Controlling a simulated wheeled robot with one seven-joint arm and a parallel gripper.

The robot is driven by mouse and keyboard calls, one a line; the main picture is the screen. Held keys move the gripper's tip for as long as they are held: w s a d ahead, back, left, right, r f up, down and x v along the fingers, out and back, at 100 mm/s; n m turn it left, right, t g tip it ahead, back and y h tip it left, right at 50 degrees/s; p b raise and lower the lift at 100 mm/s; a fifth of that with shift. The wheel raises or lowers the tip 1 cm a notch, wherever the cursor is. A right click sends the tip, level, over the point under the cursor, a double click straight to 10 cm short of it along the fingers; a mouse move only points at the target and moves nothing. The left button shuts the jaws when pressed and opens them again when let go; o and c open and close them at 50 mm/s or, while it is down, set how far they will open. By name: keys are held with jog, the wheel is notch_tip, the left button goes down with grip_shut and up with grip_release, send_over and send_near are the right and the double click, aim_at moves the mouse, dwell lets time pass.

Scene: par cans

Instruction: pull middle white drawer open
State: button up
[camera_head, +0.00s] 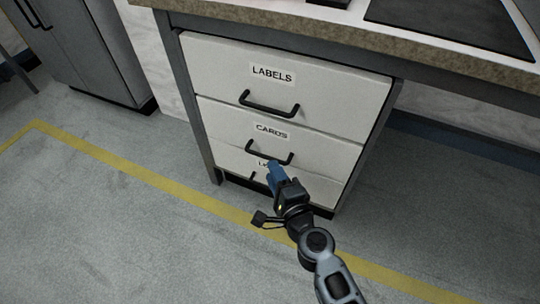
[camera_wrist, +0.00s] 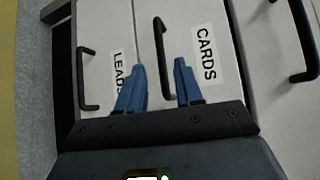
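The middle white drawer (camera_head: 325,150) is labelled CARDS and has a black bar handle (camera_head: 270,156). It appears shut in the cabinet. In the wrist view the CARDS drawer (camera_wrist: 225,80) fills the middle, turned sideways, with its handle (camera_wrist: 160,45) upright in the picture. My gripper (camera_head: 275,170) is just in front of this handle, pointing at the drawer. In the wrist view my gripper (camera_wrist: 159,68) has its two blue fingers apart, one on each side of the handle's line. The fingers show gaps to the handle; whether they reach around it is hard to tell.
The LABELS drawer (camera_head: 330,80) with its handle (camera_head: 269,107) is above. The LEADS drawer (camera_wrist: 100,30) with its handle (camera_wrist: 84,80) is below, partly hidden by my arm in the head view. A worktop (camera_head: 330,33) overhangs. The floor (camera_head: 150,240) in front is clear.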

aim_at(264, 155)
jog(key=b+x, duration=0.1)
jog(key=x, duration=0.6)
jog(key=shift+w+b, duration=0.25)
jog(key=shift+b, duration=0.15)
grip_shut()
